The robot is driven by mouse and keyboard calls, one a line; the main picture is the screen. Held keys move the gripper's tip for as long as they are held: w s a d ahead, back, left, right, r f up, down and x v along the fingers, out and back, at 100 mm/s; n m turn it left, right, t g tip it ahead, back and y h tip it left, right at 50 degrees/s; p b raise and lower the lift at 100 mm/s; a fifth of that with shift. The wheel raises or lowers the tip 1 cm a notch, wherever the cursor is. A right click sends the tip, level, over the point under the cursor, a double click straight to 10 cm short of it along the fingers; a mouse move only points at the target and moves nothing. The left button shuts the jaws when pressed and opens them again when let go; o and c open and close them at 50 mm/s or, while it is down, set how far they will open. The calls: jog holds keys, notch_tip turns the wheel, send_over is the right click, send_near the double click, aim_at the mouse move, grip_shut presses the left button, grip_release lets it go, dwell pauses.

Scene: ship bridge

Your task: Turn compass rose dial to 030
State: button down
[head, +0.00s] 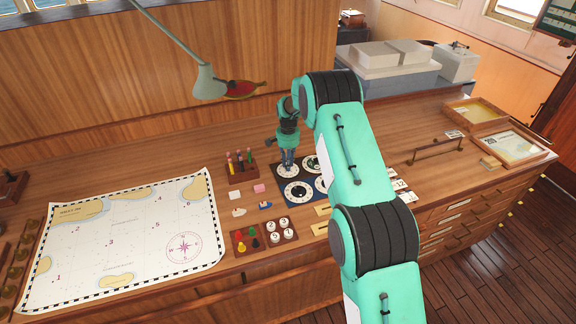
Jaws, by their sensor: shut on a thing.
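A dark panel (278,181) with several round white-faced dials lies on the wooden desk, left of my arm. My gripper (288,168) points down at the upper left dial (285,174) and is shut on its knob; the fingers hide the knob and part of the face. The lower left dial (298,191) shows a white ring with a dark centre. The upper right dial (311,162) and lower right dial (320,184) are partly covered by my arm. The dial markings are too small to read, so I cannot tell the heading or which face bears the compass rose.
A chart (120,240) with a printed compass rose covers the desk's left. A peg rack (241,165), small erasers, and a tray of pawns and round tokens (264,237) stand near the panel. A lamp (208,82) hangs behind. A brass rail (436,150) and wooden trays are at right.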

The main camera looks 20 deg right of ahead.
jog(key=shift+w+r+m, duration=0.1)
jog(key=shift+m, duration=0.3)
jog(key=c, duration=1.6)
grip_release()
notch_tip(320, 180, up, 12)
jog(key=shift+f, duration=0.1)
